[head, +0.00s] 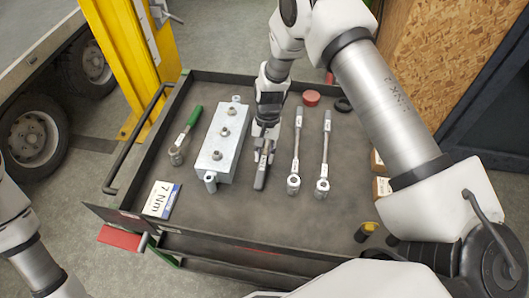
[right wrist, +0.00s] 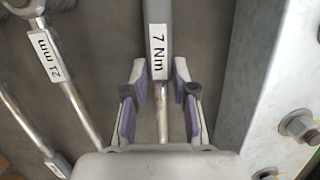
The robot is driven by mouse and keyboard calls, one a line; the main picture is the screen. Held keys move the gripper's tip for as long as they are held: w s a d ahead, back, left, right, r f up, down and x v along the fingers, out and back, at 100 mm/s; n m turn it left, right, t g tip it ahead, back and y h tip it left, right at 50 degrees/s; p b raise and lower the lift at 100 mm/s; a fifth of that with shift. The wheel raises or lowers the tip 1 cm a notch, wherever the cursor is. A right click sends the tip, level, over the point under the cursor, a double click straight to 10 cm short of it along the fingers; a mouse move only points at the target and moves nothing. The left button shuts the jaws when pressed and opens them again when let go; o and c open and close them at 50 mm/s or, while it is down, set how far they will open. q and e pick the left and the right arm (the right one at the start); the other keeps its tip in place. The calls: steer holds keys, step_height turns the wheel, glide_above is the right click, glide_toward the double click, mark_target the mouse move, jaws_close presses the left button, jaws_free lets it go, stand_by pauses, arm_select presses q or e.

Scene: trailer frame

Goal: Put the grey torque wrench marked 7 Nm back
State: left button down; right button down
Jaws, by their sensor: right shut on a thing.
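The grey torque wrench (head: 262,175) lies along my right gripper's reach in the head view, just right of the metal block. Its label reads 7 Nm in the right wrist view (right wrist: 158,50). My right gripper (head: 266,143) is shut on it, with the fingers on both sides in the right wrist view (right wrist: 160,76). The wrench's far end is hidden behind the gripper in the head view. I cannot tell whether it touches the tray. A card marked 7 Nm (head: 161,200) lies at the cart's front left. My left gripper is out of view.
The dark cart top (head: 225,215) holds a bolted metal block (head: 207,160), a green-handled wrench (head: 188,130), and two silver wrenches (head: 295,165) (head: 323,165) to the right. A red cap (head: 311,98) is at the back. The front middle is clear.

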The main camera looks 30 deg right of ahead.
mark_target(267, 147)
steer(key=c, duration=0.9)
jaws_free()
steer(key=shift+r, duration=0.15)
steer(key=shift+w+r, duration=0.15)
steer(key=shift+r, duration=0.2)
steer(key=b+v, duration=0.2)
steer(key=v, duration=0.9)
steer(key=shift+d+r, duration=0.1)
